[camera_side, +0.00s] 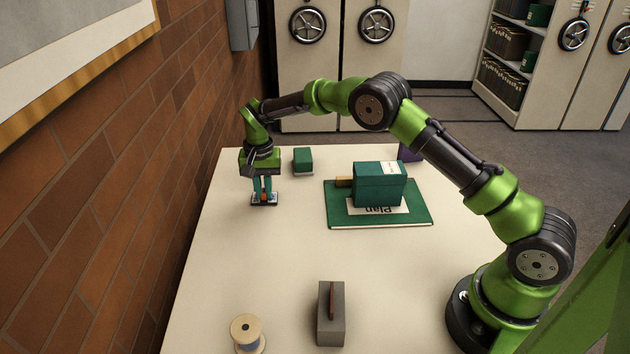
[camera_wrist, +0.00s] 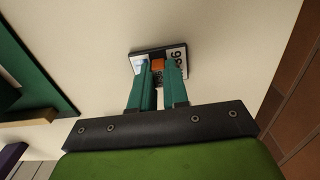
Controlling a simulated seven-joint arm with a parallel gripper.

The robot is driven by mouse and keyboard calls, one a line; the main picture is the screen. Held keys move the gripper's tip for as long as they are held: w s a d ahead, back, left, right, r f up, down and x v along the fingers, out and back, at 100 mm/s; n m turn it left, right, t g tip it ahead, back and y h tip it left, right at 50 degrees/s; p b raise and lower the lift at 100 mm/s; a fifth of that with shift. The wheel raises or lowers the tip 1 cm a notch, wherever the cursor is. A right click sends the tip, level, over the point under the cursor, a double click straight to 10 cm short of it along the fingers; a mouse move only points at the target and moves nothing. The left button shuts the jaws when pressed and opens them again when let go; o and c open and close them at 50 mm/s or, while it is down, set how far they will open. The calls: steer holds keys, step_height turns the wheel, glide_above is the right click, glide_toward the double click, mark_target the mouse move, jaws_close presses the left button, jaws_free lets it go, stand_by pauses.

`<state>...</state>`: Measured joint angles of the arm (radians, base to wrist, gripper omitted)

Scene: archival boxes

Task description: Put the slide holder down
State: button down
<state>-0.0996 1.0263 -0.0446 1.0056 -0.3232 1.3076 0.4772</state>
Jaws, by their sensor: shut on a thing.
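The slide holder (camera_side: 264,200) is a small flat dark-edged piece with white labels and an orange grip in its middle. My gripper (camera_side: 263,190) points down at the far left of the table and is shut on the orange grip. In the wrist view the slide holder (camera_wrist: 177,55) lies across the tips of my teal fingers (camera_wrist: 158,72), with the pale table behind it. It looks level and at or very close to the tabletop; I cannot tell whether it touches.
A small green box (camera_side: 303,161) stands close behind, right of my gripper. A teal box (camera_side: 379,187) stands on a green "Plan" folder (camera_side: 340,218) further right. A grey block (camera_side: 330,318) and a spool (camera_side: 247,335) stand at the front. The left-middle table is clear.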

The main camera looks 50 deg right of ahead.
steer(key=c, duration=1.1)
jaws_free()
steer(key=shift+f, duration=0.1)
step_height(320, 180, up, 12)
step_height(320, 180, up, 8)
steer(key=n+t, duration=0.1)
glide_above(263, 191)
steer(key=s+d, duration=0.1)
steer(key=s, duration=0.4)
steer(key=s+r+n+t+y, duration=0.1)
steer(key=s+r+t, duration=0.1)
steer(key=s+r, duration=0.6)
steer(key=s+f+n+t, duration=0.1)
steer(key=s, duration=0.5)
steer(key=s+f+n+t, duration=0.1)
steer(key=s+f, duration=0.1)
steer(key=s, duration=0.5)
steer(key=s+f+n+t+y, duration=0.1)
steer(key=s+t, duration=0.1)
steer(key=s, duration=0.5)
steer(key=shift+s+d+f, duration=0.15)
steer(key=shift+f, duration=0.05)
